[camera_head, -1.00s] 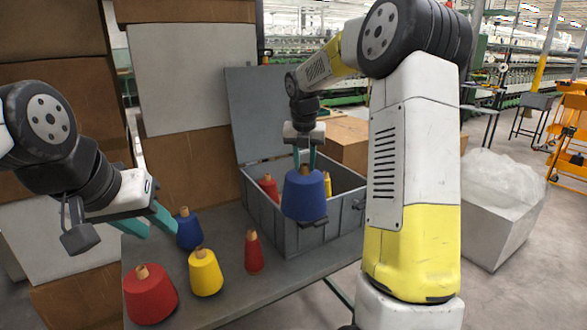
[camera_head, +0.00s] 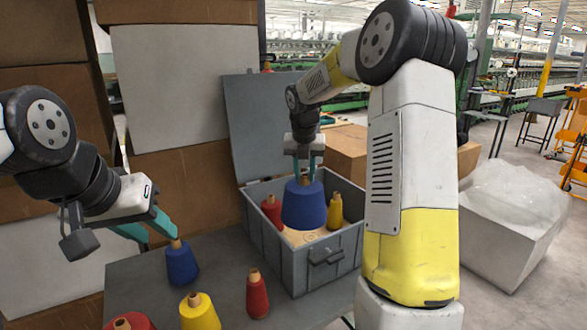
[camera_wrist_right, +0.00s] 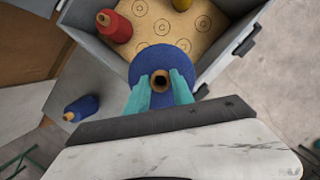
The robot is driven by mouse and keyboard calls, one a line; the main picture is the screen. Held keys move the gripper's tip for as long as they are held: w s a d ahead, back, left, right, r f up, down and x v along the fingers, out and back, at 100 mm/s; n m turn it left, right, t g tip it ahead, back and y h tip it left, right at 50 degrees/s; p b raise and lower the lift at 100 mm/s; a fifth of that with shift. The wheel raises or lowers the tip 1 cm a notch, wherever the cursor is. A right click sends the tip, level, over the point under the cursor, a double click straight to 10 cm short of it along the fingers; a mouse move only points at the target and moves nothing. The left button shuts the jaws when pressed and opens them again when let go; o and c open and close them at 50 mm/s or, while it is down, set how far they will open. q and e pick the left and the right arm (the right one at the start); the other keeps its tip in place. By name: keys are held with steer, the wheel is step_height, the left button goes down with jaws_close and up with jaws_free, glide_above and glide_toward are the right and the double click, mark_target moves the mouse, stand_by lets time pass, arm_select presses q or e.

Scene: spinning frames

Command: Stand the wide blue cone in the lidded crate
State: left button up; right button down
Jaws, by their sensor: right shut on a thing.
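The wide blue cone (camera_head: 304,208) is upright in my right gripper (camera_head: 304,176), whose fingers are shut on its tip. It hangs in the mouth of the grey lidded crate (camera_head: 307,272), low between a red cone (camera_head: 271,211) and a yellow cone (camera_head: 335,212) inside. In the right wrist view the wide blue cone (camera_wrist_right: 161,65) is below the fingers, near the crate's near wall; its base is hidden. The crate floor (camera_wrist_right: 160,28) has ringed circles. The lid (camera_head: 262,118) stands open at the back. My left gripper (camera_head: 150,228) is over the table; its opening is unclear.
On the table (camera_head: 222,265) outside the crate stand a narrow blue cone (camera_head: 181,263), a yellow cone (camera_head: 199,313), a slim red cone (camera_head: 257,293) and a wide red cone (camera_head: 128,322). Cardboard boxes rise behind at left. A bin with clear plastic (camera_head: 510,220) stands at right.

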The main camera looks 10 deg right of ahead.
step_height(320, 180, down, 18)
stand_by(1.3)
steer(key=shift+f, duration=0.4)
stand_by(0.4)
steer(key=c, duration=1)
jaws_free()
steer(key=shift+v, duration=3.85)
steer(key=shift+s+a, duration=0.1)
